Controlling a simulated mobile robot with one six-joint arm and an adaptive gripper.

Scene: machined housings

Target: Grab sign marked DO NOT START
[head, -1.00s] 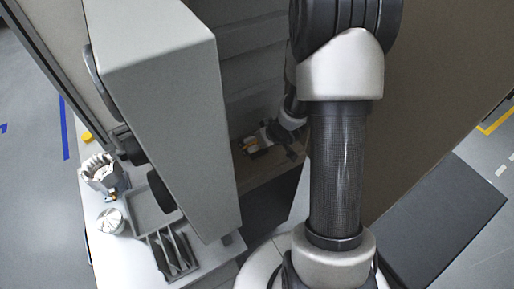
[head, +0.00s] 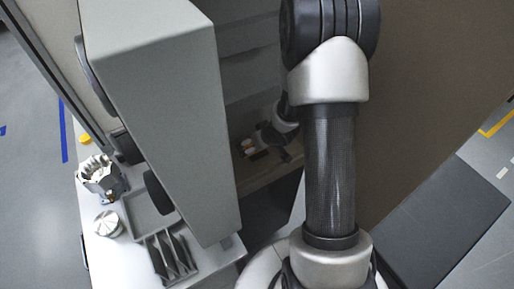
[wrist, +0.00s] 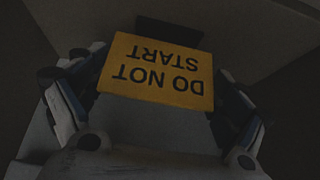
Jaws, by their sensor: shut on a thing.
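The yellow sign (wrist: 157,70) with dark DO NOT START lettering shows upside down in the wrist view, between the fingers of my gripper (wrist: 155,95). My gripper is shut on it, with a finger at each side of the sign. In the head view my gripper (head: 262,142) is small and dim inside the grey cabinet, low down. A small yellowish patch shows at its tip there, too small to read. The sign's lower part and the exact contact are hard to make out in the dark.
The open grey cabinet door (head: 165,110) stands left of my arm. Left of it, a white table (head: 105,255) holds a grey tray (head: 148,222), a slotted rack (head: 172,257), a machined housing (head: 100,175) and a round silver part (head: 108,223). A brown panel stands right.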

